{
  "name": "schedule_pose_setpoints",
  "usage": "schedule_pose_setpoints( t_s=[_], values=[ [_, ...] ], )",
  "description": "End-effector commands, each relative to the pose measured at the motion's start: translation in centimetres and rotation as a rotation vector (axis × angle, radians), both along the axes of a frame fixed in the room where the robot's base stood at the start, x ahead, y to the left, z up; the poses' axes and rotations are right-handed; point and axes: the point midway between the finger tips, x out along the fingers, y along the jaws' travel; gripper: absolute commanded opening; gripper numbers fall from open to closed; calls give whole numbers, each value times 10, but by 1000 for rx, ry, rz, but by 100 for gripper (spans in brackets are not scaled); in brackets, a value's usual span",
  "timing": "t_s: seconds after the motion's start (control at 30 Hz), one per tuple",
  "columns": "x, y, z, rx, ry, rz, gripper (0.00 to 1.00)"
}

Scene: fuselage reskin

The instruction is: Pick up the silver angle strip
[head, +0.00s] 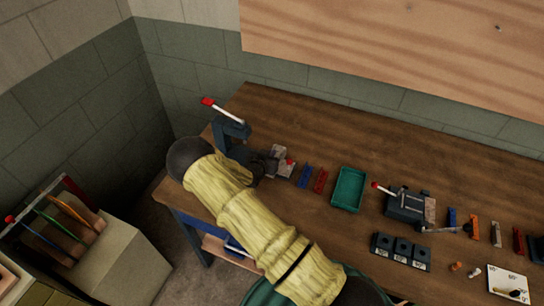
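My gripper (268,166), dark and small in the head view, is at the end of my arm over the left part of the bench. It is beside a light grey metal piece (278,154) with a red spot near it; I cannot tell whether they touch or whether the fingers are open. A slim silver-grey piece (496,233) lies at the right of the bench, in a row with blue, orange and red ones, far from my gripper. I cannot tell which of the two silver pieces is the angle strip.
A blue (304,176) and a red piece (321,181) lie just right of my gripper, then a green tray (349,189). A dark lever press (231,128) stands close behind it. Another lever tool (404,206) and a black block row (401,250) stand further right.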

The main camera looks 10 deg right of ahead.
Motion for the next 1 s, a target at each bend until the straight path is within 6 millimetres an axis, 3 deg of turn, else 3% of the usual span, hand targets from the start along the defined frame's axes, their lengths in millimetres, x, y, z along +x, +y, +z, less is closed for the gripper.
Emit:
schedule_pose_setpoints(
  t_s=[0.37, 0.8, 1.0],
  values=[
    [1, 0, 16, 2, -2, -1, 0],
    [1, 1, 84, 2, -4, 1, 0],
    [0, 0, 99, 0, 0, 0, 0]
  ],
)
